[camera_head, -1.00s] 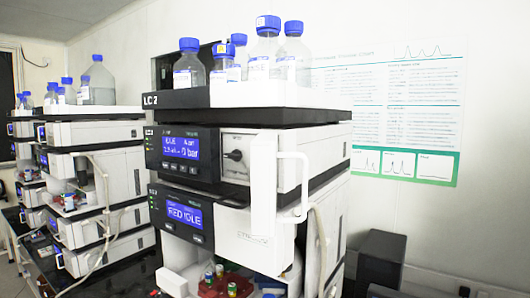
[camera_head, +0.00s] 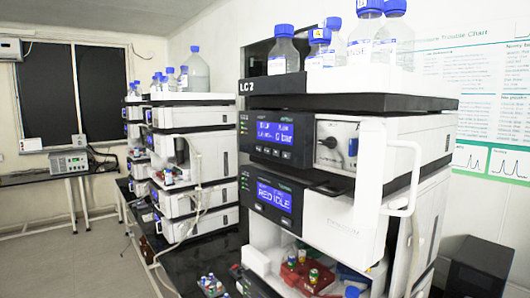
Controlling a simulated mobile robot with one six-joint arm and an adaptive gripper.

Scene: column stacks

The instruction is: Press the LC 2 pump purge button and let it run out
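The LC 2 stack stands right of centre in the head view, under a black tray front marked "LC 2" (camera_head: 310,85). Its upper module is the pump (camera_head: 284,142), with a lit blue display (camera_head: 272,131) showing text and "0 bar". A row of small buttons (camera_head: 272,151) sits below the display; which one is purge is too small to read. A dark round knob (camera_head: 330,143) sits on the light panel to the right. The module below has a blue display (camera_head: 274,196) reading "RED IDLE". My gripper is not in view.
Blue-capped bottles (camera_head: 284,52) stand on top of the stack. A white door with a handle (camera_head: 405,180) stands out at the stack's right front. Open vials (camera_head: 302,262) sit in the lower bay. Another stack (camera_head: 195,150) stands left. Open floor (camera_head: 70,260) lies at lower left.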

